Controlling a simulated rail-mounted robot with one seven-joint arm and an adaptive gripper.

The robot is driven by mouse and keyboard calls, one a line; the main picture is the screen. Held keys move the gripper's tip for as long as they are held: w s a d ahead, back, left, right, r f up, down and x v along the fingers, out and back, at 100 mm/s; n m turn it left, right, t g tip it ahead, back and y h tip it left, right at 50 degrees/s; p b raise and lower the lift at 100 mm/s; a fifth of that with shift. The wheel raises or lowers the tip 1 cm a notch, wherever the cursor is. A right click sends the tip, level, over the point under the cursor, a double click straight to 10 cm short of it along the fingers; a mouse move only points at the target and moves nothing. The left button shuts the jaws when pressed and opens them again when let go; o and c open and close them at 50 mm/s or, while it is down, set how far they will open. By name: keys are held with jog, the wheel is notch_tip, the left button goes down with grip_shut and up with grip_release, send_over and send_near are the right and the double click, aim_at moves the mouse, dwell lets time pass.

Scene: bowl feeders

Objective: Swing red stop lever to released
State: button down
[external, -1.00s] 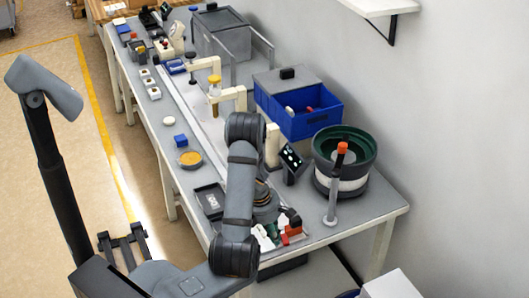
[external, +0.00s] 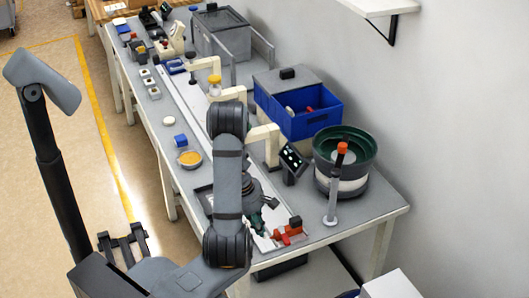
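A small red lever-like part (external: 287,236) sits at the near end of the bench, beside a dark block. It is small in the picture, and I cannot tell its exact angle. My gripper (external: 264,211) is low over the bench, left of and a little behind the red part, and seems apart from it. My arm partly covers the gripper, and its fingers are too small and dark to read clearly. I see nothing held in it.
Blue bins (external: 312,122) and a tilted dark panel (external: 293,160) are behind. A yellow-filled dish (external: 190,159) lies left of my arm.

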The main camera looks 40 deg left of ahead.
jog(key=p+v, duration=0.1)
jog(key=v, duration=0.4)
jog(key=shift+p, duration=0.3)
